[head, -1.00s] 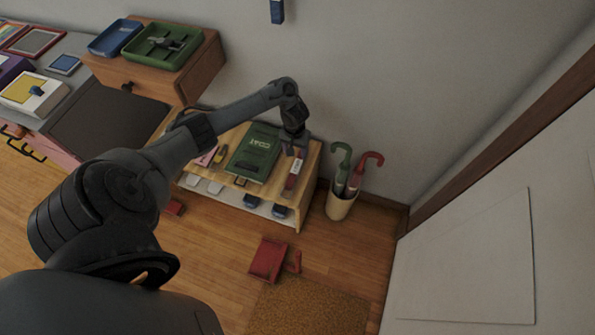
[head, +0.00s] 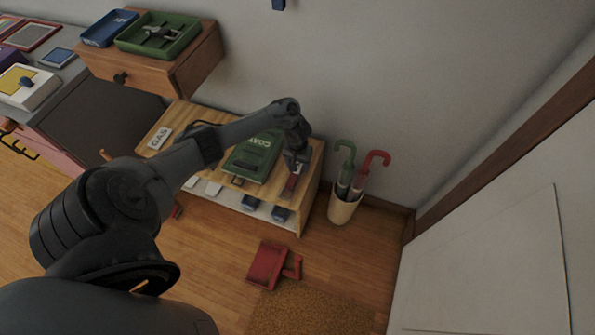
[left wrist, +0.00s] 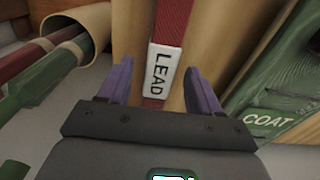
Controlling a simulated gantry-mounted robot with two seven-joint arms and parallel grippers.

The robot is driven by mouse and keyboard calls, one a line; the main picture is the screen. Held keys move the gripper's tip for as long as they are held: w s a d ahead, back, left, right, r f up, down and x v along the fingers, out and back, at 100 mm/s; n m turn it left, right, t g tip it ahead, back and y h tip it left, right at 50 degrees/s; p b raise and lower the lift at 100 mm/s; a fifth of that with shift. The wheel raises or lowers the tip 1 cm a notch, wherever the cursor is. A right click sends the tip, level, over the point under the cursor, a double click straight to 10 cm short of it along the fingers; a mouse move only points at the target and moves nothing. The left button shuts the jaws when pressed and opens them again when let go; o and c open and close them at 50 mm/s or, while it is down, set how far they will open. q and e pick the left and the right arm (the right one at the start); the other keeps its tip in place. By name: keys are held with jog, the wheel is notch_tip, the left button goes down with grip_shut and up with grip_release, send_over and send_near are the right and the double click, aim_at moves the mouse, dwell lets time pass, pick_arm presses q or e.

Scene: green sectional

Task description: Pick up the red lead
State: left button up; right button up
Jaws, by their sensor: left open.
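The red lead (head: 290,184) lies as a narrow red strip near the right end of the low wooden bench. In the left wrist view the lead (left wrist: 174,22) runs down the picture and bears a white tag (left wrist: 159,73) reading LEAD. My left gripper (head: 296,166) is over the lead and covers part of it in the head view. In the left wrist view its two purple fingers (left wrist: 158,78) are apart, one on each side of the tag. Nothing is gripped. My right gripper is not in view.
A green COAT book-like item (head: 254,158) lies left of the lead on the bench (head: 315,165). A holder (head: 342,209) with green and red umbrellas stands right of the bench. Red objects (head: 268,263) lie on the floor in front. The wall is behind.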

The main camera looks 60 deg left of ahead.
pick_arm(q)
jog(key=shift+f, duration=0.2)
jog(key=c, duration=0.9)
jog(key=shift+c, duration=0.2)
